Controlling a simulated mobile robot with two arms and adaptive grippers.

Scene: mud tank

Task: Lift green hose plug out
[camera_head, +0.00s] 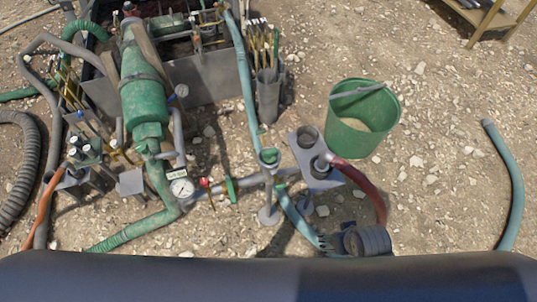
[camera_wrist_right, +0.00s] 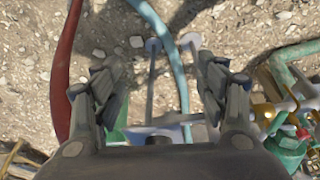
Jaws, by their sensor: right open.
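A small green cup-shaped fitting (camera_head: 268,157), which looks like the green hose plug, sits at the end of the grey pipe in the head view, beside the light blue hose (camera_head: 247,80). A grey plate with round sockets (camera_head: 309,160) stands just right of it. I cannot make out the plug there. My left gripper is not in view.
A red hose (camera_head: 368,182) bends from the plate towards my right wrist. A green bucket (camera_head: 362,122) stands behind right. A pressure gauge (camera_head: 182,188) and green pump (camera_head: 143,95) are left. Stony ground at right is mostly clear, apart from a loose blue hose (camera_head: 514,190).

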